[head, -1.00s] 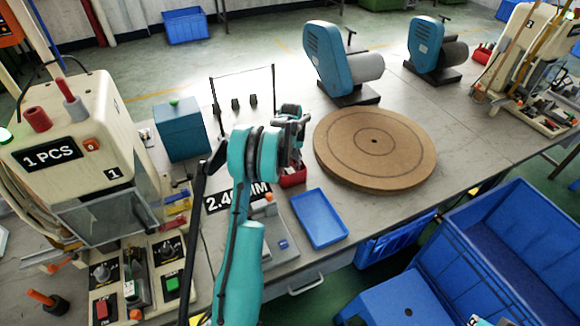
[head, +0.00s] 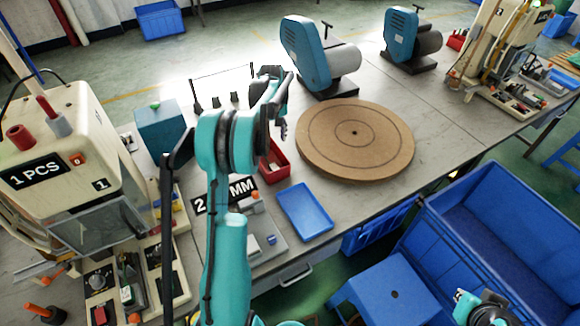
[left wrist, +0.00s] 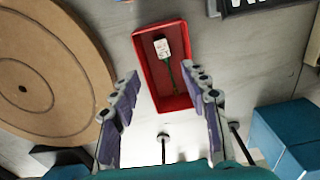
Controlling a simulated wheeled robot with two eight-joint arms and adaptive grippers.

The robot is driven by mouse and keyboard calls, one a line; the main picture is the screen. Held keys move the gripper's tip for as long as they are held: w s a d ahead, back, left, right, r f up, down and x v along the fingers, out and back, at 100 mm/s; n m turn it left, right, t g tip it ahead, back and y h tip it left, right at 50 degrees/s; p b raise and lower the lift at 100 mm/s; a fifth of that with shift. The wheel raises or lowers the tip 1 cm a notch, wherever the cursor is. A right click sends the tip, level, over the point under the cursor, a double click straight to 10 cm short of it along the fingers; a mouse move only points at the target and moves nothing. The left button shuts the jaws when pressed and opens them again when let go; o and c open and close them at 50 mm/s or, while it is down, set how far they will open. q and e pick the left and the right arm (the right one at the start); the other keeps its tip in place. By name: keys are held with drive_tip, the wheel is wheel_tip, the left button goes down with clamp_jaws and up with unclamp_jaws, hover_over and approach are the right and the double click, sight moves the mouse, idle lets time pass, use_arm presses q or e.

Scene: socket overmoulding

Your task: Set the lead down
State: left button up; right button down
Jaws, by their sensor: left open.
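The lead, a pale block with a thin dark green stem (left wrist: 162,48), lies inside the red bin (left wrist: 139,72) in the left wrist view. In the head view the red bin (head: 279,170) stands on the bench, partly hidden by my arm; the lead cannot be made out there. My left gripper (left wrist: 160,115) is open and empty, its fingers apart on either side of the bin's near end. In the head view it (head: 283,128) is small, above and behind the bin. My right gripper (head: 482,308) is partly in view at the bottom right, its jaws unclear.
A round brown turntable (head: 355,140) is right of the red bin. A blue tray (head: 305,212) lies in front. A teal box (head: 160,130) and a machine marked 1 PCS (head: 50,170) stand to the left. Blue crates (head: 500,225) are at lower right.

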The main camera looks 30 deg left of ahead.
use_arm(q)
drive_tip(key=s+d+r+m+t, duration=0.1)
drive_tip(key=s+d+r+m, duration=0.1)
drive_tip(key=s+d+r, duration=0.3)
drive_tip(key=s+d+r+m+t, duration=0.1)
drive_tip(key=d+r+m, duration=0.15)
drive_tip(key=d, duration=0.45)
drive_tip(key=s+d+r+m+t, duration=0.1)
drive_tip(key=s+d+r, duration=0.2)
drive_tip(key=d+r, duration=0.25)
drive_tip(key=s+d+f+m+t, duration=0.2)
drive_tip(key=s+d+m, duration=0.1)
drive_tip(key=s+d, duration=0.3)
drive_tip(key=s+d+f+m+t, duration=0.2)
drive_tip(key=s+d+m, duration=0.1)
drive_tip(key=s+d, duration=0.4)
drive_tip(key=shift+s+d+f+m, duration=0.25)
drive_tip(key=shift+s+m, duration=0.1)
drive_tip(key=shift+s, duration=0.9)
drive_tip(key=shift+f+b, duration=0.5)
